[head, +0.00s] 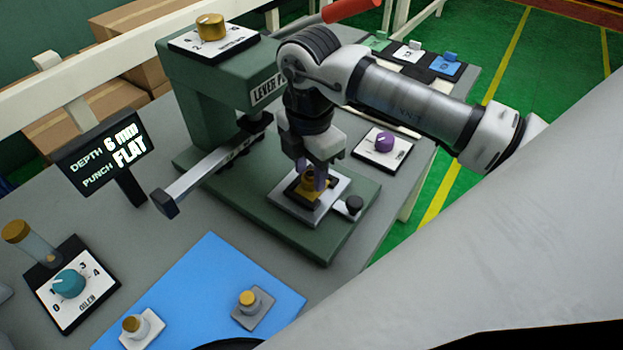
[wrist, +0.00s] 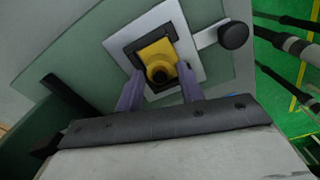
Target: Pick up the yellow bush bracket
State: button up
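The yellow bush bracket (wrist: 158,60) sits in the dark square recess of a pale metal plate (wrist: 188,25) on the green press base. In the head view the bracket (head: 309,182) is partly hidden by my gripper. My gripper (head: 318,178) points down over it. In the wrist view the two purple fingers of my gripper (wrist: 160,92) are apart, one on each side of the bracket's near end. A gap shows between the fingers and I see no clear contact.
The lever press (head: 215,85) stands just behind with its arm reaching left. A black knob (head: 353,205) is right of the plate. A purple dial (head: 384,142) lies farther right. Two small bushes on plates (head: 252,304) (head: 137,327) stand on the blue mat (head: 205,270).

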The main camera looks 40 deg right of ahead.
jog(key=c, duration=0.6)
